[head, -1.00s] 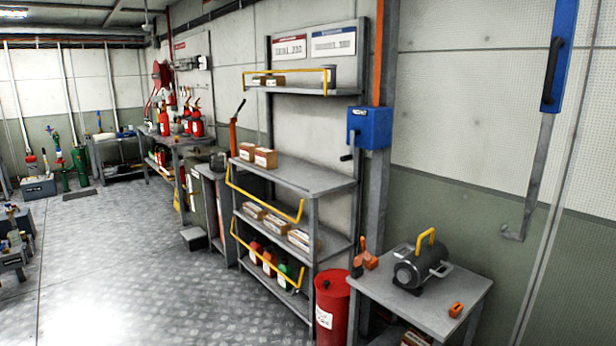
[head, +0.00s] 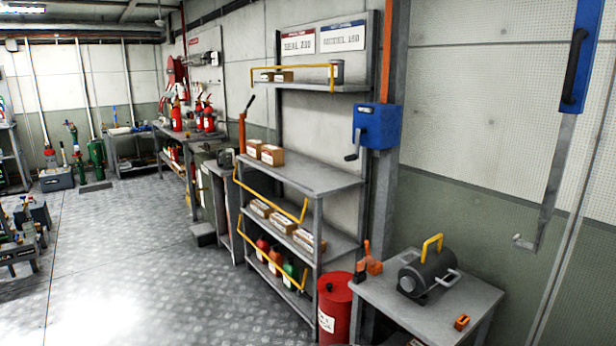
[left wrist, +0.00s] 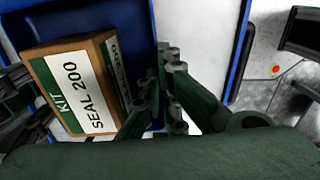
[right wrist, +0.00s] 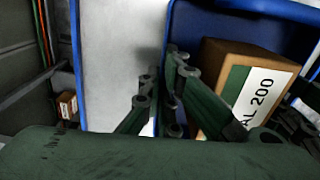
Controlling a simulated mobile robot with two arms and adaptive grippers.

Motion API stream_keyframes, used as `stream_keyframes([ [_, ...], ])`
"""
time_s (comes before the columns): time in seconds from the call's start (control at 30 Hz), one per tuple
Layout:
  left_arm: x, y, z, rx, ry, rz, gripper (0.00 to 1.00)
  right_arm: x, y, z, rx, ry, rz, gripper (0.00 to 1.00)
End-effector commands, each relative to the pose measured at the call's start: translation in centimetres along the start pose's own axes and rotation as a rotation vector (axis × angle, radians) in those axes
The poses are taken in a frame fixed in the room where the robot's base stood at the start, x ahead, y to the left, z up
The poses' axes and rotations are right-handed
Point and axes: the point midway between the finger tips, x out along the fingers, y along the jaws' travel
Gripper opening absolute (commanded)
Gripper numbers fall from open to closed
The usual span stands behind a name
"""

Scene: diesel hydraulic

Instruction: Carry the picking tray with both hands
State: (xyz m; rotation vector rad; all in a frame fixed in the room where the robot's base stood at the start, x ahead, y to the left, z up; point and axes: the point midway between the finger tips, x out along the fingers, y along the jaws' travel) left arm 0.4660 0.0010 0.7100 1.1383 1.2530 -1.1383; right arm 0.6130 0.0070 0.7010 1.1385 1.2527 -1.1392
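The picking tray is blue and shows in both wrist views. Its wall (left wrist: 153,38) runs down to my left gripper (left wrist: 163,82), whose dark green fingers are close together on it. In the right wrist view, its opposite wall (right wrist: 168,40) runs down to my right gripper (right wrist: 162,88), with the fingers likewise closed on it. A brown carton marked KIT SEAL 200 (left wrist: 80,85) lies inside the tray, and it also shows in the right wrist view (right wrist: 245,90). The head view shows neither the tray nor the grippers.
A grey shelf rack (head: 310,182) with cartons and bottles stands ahead. A red drum (head: 335,308) and a small table (head: 440,305) with a motor (head: 428,272) are at its right. Open plate floor (head: 130,270) lies to the left. A low stand (head: 22,245) is at the far left.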

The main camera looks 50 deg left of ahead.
Motion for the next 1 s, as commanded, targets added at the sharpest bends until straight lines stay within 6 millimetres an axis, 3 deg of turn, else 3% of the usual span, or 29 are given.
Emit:
stream_keyframes([
  [0.47,0.2,0.1,0.0,-0.002,-0.001,0.003,0.00,0.3,-0.1,-0.1,0.000,0.001,-0.002,0.00],
  [1.0,3.4,0.1,0.0,-0.002,-0.001,0.004,0.00,3.5,-0.1,-0.1,0.000,0.001,-0.002,0.00],
])
